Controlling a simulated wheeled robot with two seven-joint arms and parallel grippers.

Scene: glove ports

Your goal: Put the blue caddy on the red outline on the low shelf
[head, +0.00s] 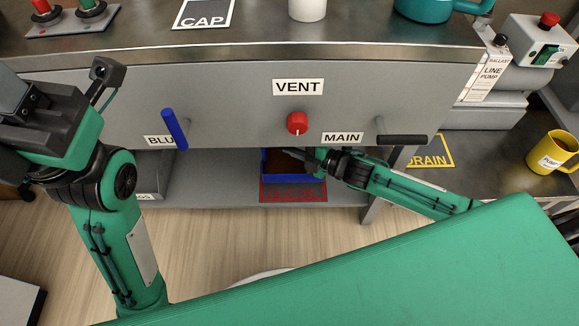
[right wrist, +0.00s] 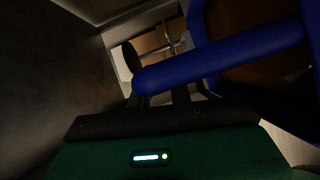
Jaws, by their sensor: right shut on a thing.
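The blue caddy (head: 266,165) is under the counter, at the low shelf (head: 215,188). Its inside looks dark brown. My right gripper (head: 300,154) reaches in from the right and is shut on the caddy's handle. The blue handle bar (right wrist: 220,59) crosses the right wrist view, with the caddy's body at the upper right. The red outline (head: 293,197) shows along the shelf's front, just below the caddy in the head view; its back part is hidden. I cannot tell whether the caddy touches the shelf. My left arm stands at the left, its fingertips out of view.
The counter front above the shelf carries a red knob (head: 297,122), a blue handle (head: 174,129) and a black handle (head: 402,140). A grey bin (head: 153,172) stands left on the shelf. A yellow mug (head: 552,152) is at the far right. Shelf between bin and caddy is clear.

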